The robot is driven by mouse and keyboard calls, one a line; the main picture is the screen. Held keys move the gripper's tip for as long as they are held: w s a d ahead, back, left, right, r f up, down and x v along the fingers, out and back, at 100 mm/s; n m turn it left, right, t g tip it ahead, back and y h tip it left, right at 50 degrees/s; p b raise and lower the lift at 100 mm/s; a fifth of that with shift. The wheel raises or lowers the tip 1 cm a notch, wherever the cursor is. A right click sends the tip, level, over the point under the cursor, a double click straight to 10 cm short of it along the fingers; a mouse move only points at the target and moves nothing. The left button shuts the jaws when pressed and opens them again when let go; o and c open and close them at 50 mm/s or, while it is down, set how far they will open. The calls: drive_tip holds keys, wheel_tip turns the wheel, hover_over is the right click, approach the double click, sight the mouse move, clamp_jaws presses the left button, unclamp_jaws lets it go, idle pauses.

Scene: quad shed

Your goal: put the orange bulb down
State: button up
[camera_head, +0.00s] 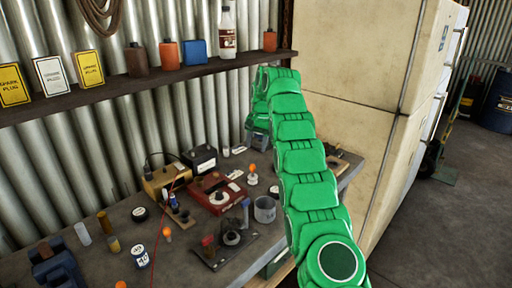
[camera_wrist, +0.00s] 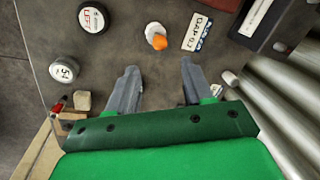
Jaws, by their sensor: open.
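An orange bulb (camera_wrist: 158,41) with a white lower part is on the grey bench in the wrist view, just beyond my fingertips. My gripper (camera_wrist: 160,67) is open, with its two grey fingers apart and nothing between them. In the head view my gripper (camera_head: 258,140) is at the back of the bench, partly hidden by my green arm. An orange-topped piece on a white base (camera_head: 252,174) stands below it there; it may be the same bulb. Another small orange-topped piece (camera_head: 167,234) is further front left.
A labelled plate (camera_wrist: 197,32) and two round labelled tins (camera_wrist: 93,17) (camera_wrist: 64,69) lie around the bulb. A red box (camera_head: 216,193), a grey cup (camera_head: 265,209) and a dark tray (camera_head: 222,249) crowd the bench. A corrugated wall (camera_wrist: 285,95) stands close on the right in the wrist view.

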drive_tip(key=shift+r, duration=0.2)
drive_tip(key=s+d+r, duration=0.3)
drive_tip(key=s+r, duration=0.1)
drive_tip(key=s, duration=0.5)
drive_tip(key=s+d+r+n+g+h, duration=0.1)
drive_tip(key=s+d+r, duration=0.15)
drive_tip(key=s, duration=0.55)
drive_tip(key=s+d+r, duration=0.3)
drive_tip(key=s+r, duration=0.1)
drive_tip(key=s, duration=0.5)
drive_tip(key=s+d+f+n, duration=0.1)
drive_tip(key=s+f, duration=0.2)
drive_tip(key=s, duration=1)
drive_tip(key=s+d+f+g, duration=0.1)
drive_tip(key=s+f, duration=0.2)
drive_tip(key=s, duration=0.9)
drive_tip(key=s+d+f+n, duration=0.1)
drive_tip(key=s+f, duration=0.3)
drive_tip(key=s, duration=0.9)
drive_tip(key=shift+s+d+n+h, duration=0.3)
drive_tip(key=shift+s+d+h, duration=0.1)
drive_tip(key=shift+d, duration=0.15)
